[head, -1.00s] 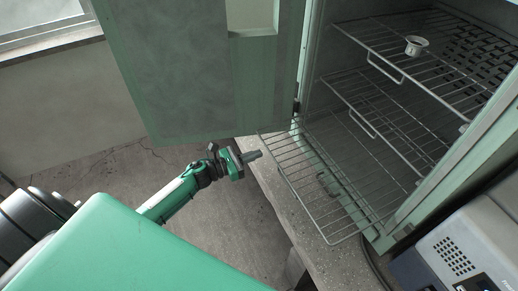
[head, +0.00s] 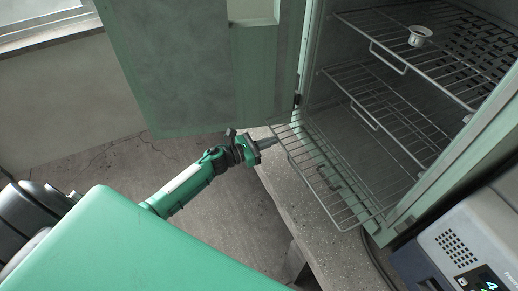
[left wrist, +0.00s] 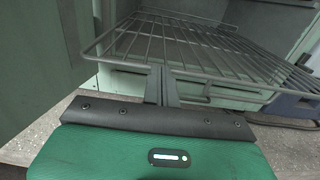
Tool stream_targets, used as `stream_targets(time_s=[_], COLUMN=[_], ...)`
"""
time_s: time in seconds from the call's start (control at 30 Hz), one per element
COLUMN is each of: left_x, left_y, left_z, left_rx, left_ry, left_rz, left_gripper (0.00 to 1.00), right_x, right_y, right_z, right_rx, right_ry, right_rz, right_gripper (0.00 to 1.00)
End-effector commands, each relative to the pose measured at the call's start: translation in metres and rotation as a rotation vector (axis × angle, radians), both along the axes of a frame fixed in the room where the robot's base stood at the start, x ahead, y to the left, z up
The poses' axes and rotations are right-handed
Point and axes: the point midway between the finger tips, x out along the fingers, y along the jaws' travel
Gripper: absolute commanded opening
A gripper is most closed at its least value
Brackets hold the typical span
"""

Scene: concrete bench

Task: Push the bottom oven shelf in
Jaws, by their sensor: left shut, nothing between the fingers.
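The bottom oven shelf (head: 340,229) is a wire rack that sticks out of the front of the open green oven (head: 305,75), over the bench edge. My left gripper (head: 278,142) is shut and empty, with its fingertips at the shelf's front rail, near the rail's far end. In the left wrist view, the shut fingers (left wrist: 161,84) point at the front rail of the shelf (left wrist: 200,74) and appear to touch it. The exact contact is hard to make out. My right gripper is not in view.
Two higher wire shelves sit inside the oven; a small white cup (head: 420,36) stands on the top one. The oven door (head: 190,75) hangs open at the left. A grey device (head: 465,235) stands at the lower right on the concrete bench (head: 285,190).

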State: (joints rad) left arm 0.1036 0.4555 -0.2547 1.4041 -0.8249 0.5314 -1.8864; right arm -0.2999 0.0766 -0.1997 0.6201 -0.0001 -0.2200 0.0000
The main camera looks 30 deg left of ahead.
Motion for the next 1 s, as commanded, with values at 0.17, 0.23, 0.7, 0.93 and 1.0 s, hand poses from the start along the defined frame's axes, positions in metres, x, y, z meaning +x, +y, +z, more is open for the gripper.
stream_targets(time_s=[0.17,0.23,0.7,0.93,1.0], left_x=[0.042,0.059,0.149,0.168,0.170], left_y=[-0.032,-0.045,-0.116,-0.131,-0.133], left_z=[-0.005,-0.006,-0.003,-0.001,0.000], left_rx=[0.000,0.000,0.000,-0.001,-0.002], left_ry=[-0.010,-0.009,-0.005,-0.002,-0.001], left_rz=[-0.003,-0.003,-0.001,0.000,0.000], left_gripper=[0.00,0.00,0.00,0.00,0.00], right_x=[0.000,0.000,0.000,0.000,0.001], right_y=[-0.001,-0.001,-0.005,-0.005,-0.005], right_z=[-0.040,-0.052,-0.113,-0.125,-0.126], right_rx=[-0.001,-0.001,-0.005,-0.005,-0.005], right_ry=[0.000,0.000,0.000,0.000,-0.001], right_rz=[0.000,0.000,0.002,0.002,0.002], right_gripper=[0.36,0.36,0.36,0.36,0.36])
